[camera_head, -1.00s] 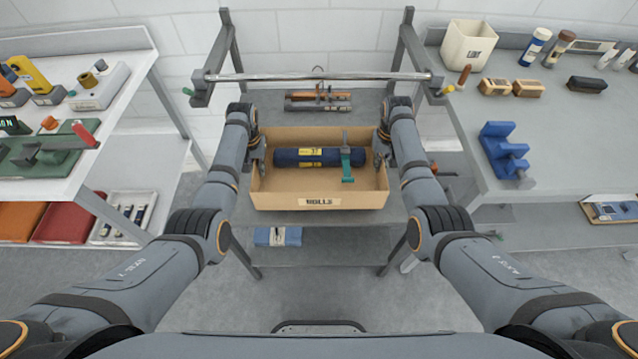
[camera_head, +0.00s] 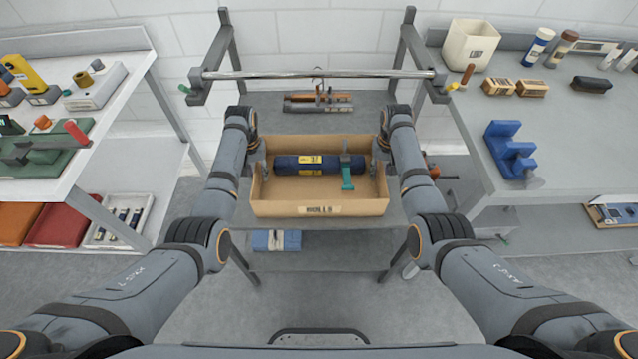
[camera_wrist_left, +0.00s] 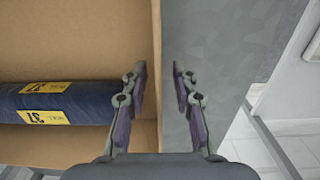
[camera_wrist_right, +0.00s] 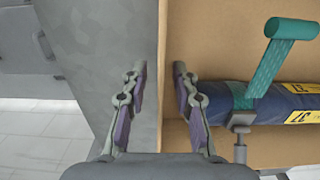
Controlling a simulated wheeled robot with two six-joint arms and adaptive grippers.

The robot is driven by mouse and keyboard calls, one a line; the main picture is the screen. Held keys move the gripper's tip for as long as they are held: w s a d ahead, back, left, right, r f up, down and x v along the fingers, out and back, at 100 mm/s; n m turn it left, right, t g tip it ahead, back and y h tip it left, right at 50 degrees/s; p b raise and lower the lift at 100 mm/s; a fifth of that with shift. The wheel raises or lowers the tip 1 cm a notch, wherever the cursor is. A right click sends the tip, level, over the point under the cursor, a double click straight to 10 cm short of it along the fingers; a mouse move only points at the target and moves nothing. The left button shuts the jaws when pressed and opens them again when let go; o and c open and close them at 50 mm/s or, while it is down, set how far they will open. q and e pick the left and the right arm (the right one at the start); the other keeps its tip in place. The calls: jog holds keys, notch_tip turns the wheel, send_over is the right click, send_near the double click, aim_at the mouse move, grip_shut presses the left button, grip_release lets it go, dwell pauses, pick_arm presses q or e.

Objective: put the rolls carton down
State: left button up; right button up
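The rolls carton (camera_head: 282,211), an open tan box labelled ROLLS, appears to rest on the grey table in the head view. It is upright and holds a dark blue roll (camera_head: 290,165) with yellow labels and a green-handled tool (camera_head: 347,180). My left gripper (camera_wrist_left: 160,70) is open, its fingers either side of the carton's left wall with a visible gap. My right gripper (camera_wrist_right: 160,70) straddles the right wall the same way, also open. The carton's underside is hidden.
A metal bar (camera_head: 320,75) on a frame crosses behind the carton. Brown and grey tools (camera_head: 317,103) lie behind it. A blue bundle (camera_head: 276,240) lies on the lower shelf. Benches with objects stand left (camera_head: 95,165) and right (camera_head: 560,135).

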pick_arm(q)
notch_tip(320, 180, up, 11)
jog(key=shift+f, duration=0.2)
pick_arm(e)
notch_tip(320, 180, up, 12)
jog(key=shift+r, duration=0.1)
pick_arm(q)
jog(key=shift+s, duration=0.1)
pick_arm(e)
jog(key=shift+s, duration=0.1)
dwell(0.5)
